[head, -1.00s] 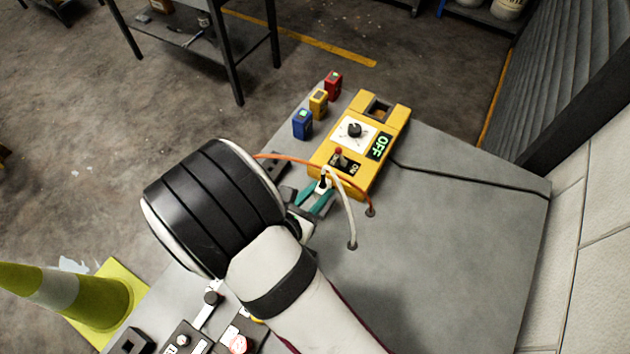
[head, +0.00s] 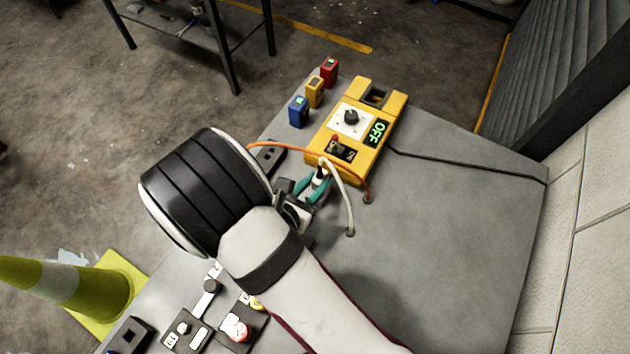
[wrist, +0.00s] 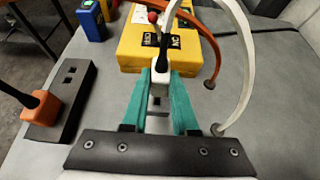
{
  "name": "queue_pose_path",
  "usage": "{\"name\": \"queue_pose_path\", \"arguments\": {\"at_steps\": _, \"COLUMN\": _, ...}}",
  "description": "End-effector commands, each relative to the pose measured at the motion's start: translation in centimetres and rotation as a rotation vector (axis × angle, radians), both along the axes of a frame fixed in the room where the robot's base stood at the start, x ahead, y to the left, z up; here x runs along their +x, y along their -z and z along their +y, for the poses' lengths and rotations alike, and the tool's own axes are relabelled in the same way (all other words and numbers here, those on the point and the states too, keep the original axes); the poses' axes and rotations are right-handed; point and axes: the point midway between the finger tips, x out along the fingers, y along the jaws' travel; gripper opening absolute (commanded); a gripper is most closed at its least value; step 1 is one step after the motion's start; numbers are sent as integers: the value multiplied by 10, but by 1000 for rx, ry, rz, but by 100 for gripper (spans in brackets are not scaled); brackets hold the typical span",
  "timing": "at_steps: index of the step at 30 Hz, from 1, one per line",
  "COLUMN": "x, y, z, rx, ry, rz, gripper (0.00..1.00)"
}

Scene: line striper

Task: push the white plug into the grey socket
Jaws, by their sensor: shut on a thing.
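The white plug (wrist: 160,82) is between the two teal fingers of my gripper (wrist: 160,92), which is shut on it. A white cable arcs from the plug to the table at right. In the head view my gripper (head: 313,184) and the white plug (head: 321,168) are just in front of the yellow box. A dark grey socket block (wrist: 72,88) with openings lies left of the gripper, apart from the held plug. It shows partly in the head view (head: 269,157), beside my wrist. Whether another socket lies under the plug cannot be told.
An orange plug (wrist: 44,106) stands at the dark block; its orange cable (head: 335,165) passes over the gripper area. The yellow box (head: 369,150) has a dial, a red-tipped switch and an OFF display. Blue, yellow and red blocks stand behind left. The table (head: 450,230) is clear at right.

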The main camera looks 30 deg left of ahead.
Motion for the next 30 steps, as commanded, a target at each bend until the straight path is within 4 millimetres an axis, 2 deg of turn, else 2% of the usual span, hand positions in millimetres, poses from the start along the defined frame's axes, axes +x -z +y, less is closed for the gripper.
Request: {"name": "queue_pose_path", "arguments": {"at_steps": 30, "x": 0, "y": 14, "z": 0, "rx": 0, "ry": 0, "rz": 0, "gripper": 0}}
